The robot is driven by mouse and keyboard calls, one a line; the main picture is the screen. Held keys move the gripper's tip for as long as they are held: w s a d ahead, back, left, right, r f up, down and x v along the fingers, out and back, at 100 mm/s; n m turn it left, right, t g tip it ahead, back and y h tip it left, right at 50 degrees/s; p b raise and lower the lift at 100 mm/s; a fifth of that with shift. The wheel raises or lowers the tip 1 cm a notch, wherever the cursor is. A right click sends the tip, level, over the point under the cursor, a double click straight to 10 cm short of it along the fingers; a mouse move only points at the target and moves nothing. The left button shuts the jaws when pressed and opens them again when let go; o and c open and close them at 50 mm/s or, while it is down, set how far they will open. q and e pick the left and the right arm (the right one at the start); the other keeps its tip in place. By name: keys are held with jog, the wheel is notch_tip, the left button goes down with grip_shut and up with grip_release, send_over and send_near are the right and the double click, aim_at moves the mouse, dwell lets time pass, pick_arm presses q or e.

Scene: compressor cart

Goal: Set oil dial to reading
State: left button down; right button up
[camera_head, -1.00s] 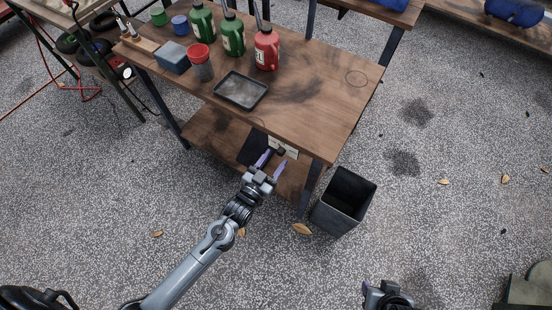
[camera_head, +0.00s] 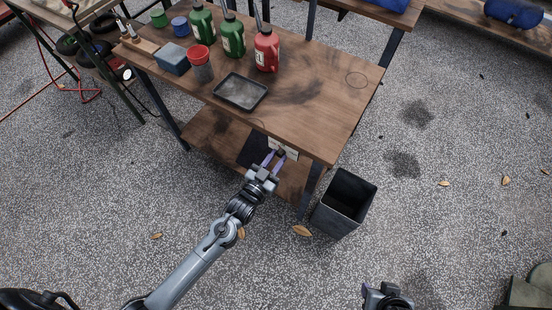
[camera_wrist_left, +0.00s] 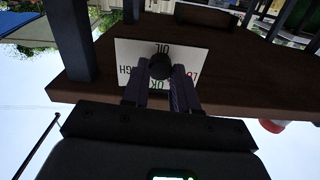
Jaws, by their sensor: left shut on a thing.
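The oil dial is a dark round knob (camera_wrist_left: 159,66) on a white label plate (camera_wrist_left: 192,52), which shows upside down in the left wrist view with "OIL", "OK" and partly hidden words. In the head view the plate (camera_head: 291,154) sits under the front edge of the workbench, with the dark knob (camera_head: 281,152) on it. My left gripper (camera_head: 274,159) reaches in from below, its purple fingers closed on the knob. In the left wrist view the fingers (camera_wrist_left: 160,78) lie at the knob's sides. The knob's pointer cannot be made out. My right gripper (camera_head: 372,287) is at the bottom edge, its fingers largely out of sight.
The workbench top (camera_head: 310,110) holds a dark tray (camera_head: 241,92), a red bottle (camera_head: 267,50), green bottles (camera_head: 233,37) and a red-lidded jar (camera_head: 201,66). A dark bin (camera_head: 343,203) stands right of the bench. A lower shelf (camera_head: 213,137) lies beneath.

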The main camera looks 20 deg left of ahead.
pick_arm(q)
jog(key=n+p, duration=0.2)
jog(key=shift+r+n+p, duration=0.2)
jog(key=shift+n+p, duration=0.1)
jog(key=shift+n, duration=0.1)
jog(key=shift+f+n+p, duration=0.1)
jog(key=shift+n+p, duration=0.7)
jog(key=shift+n, duration=0.4)
jog(key=shift+a+n, duration=0.1)
jog(key=shift+n, duration=0.2)
jog(key=shift+f, duration=0.1)
jog(key=c, duration=0.9)
grip_release()
jog(key=shift+o, duration=0.2)
jog(key=shift+p, duration=0.3)
